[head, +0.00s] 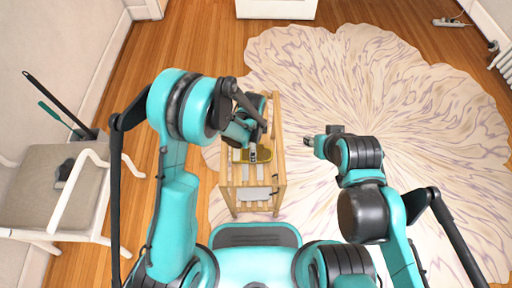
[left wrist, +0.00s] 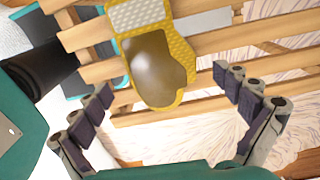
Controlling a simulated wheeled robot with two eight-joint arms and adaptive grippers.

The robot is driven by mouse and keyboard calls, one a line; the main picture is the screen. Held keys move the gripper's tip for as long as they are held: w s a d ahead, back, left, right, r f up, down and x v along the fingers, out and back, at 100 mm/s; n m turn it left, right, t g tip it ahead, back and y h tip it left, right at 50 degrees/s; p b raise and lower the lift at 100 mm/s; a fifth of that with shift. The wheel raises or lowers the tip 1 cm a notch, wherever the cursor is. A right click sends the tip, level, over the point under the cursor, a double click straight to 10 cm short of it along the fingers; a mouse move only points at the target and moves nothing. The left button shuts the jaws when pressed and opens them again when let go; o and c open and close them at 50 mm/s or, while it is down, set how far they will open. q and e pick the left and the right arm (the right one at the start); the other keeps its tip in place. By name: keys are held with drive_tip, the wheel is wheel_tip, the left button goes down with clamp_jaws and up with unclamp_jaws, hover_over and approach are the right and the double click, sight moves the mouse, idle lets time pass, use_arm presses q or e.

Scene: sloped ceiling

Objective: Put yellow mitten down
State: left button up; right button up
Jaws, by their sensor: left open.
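The yellow mitten (head: 262,154) lies on the slatted wooden rack (head: 279,130) in front of my base. In the left wrist view the mitten (left wrist: 158,62) shows a yellow quilted edge, a brownish shiny middle and a pale cuff, and rests across the slats (left wrist: 215,75). My left gripper (left wrist: 170,110) is open, with its fingers apart on either side of the mitten and not touching it. In the head view my left gripper (head: 252,153) is over the rack at the mitten. My right gripper (head: 308,142) is to the right of the rack, over the rug; its fingers are too small to read.
A light grey flat item (head: 254,194) lies on the rack's near part. A large pale rug (head: 430,130) covers the floor at right. A white cabinet (head: 276,9) is at the back.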

use_arm(q)
wheel_tip(320, 180, up, 9)
drive_tip(key=p, duration=0.3)
drive_tip(key=a+r+n+t, duration=0.2)
drive_tip(key=a+r+n, duration=0.35)
drive_tip(key=r, duration=0.45)
drive_tip(key=s+a+r+n+t, duration=0.5)
drive_tip(key=s+a+r+n, duration=0.5)
drive_tip(key=s+a+n, duration=0.2)
drive_tip(key=shift+s+a+n, duration=0.3)
drive_tip(key=shift+a+n, duration=0.25)
drive_tip(key=shift+w+d, duration=0.1)
drive_tip(key=shift+w, duration=0.05)
